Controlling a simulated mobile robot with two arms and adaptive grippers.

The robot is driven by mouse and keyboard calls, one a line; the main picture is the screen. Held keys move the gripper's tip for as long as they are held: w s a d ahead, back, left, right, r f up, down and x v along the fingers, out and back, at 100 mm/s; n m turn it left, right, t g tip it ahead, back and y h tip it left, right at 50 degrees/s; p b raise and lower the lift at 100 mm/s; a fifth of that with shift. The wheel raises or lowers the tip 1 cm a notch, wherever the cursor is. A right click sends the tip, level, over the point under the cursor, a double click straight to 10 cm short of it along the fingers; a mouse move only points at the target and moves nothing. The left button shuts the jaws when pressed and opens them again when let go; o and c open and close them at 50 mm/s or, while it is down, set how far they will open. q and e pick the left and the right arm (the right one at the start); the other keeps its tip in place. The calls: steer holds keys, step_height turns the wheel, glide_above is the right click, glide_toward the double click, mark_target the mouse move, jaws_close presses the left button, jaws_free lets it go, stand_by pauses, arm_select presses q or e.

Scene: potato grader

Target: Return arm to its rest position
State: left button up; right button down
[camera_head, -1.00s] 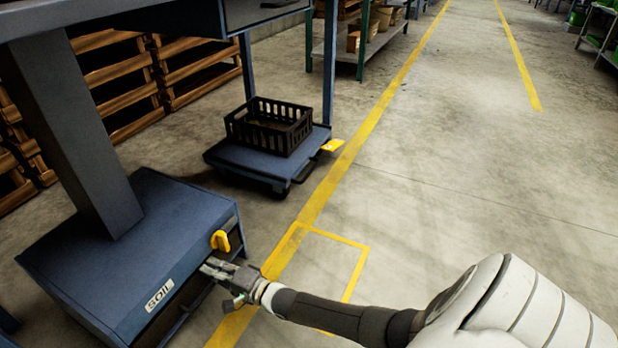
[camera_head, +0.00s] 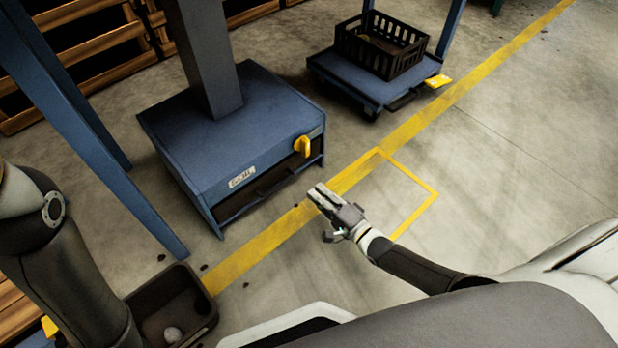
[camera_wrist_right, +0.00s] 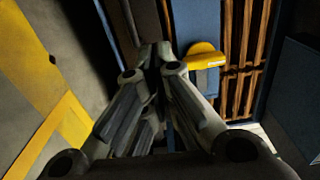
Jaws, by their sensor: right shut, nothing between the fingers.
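My right gripper (camera_head: 322,194) is shut and empty in the head view, out over the yellow floor line, apart from the blue soil box. Its closed fingers also fill the middle of the right wrist view (camera_wrist_right: 150,85). The blue box labelled SOIL (camera_head: 225,135) stands left of the gripper, with a yellow handle (camera_head: 302,146) on its front corner. That handle also shows in the right wrist view (camera_wrist_right: 203,57). My left arm comes in at the left edge of the head view; its gripper is out of the picture.
A black crate (camera_head: 348,42) sits on a blue wheeled cart (camera_head: 335,75) at the back. A dark bin (camera_head: 143,302) with a roundish lump in it stands at lower left. Wooden pallets (camera_head: 75,50) stand behind. Floor to the right is clear. A blue table leg (camera_head: 135,190) stands at left.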

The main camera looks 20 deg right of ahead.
steer(key=shift+v, duration=0.75)
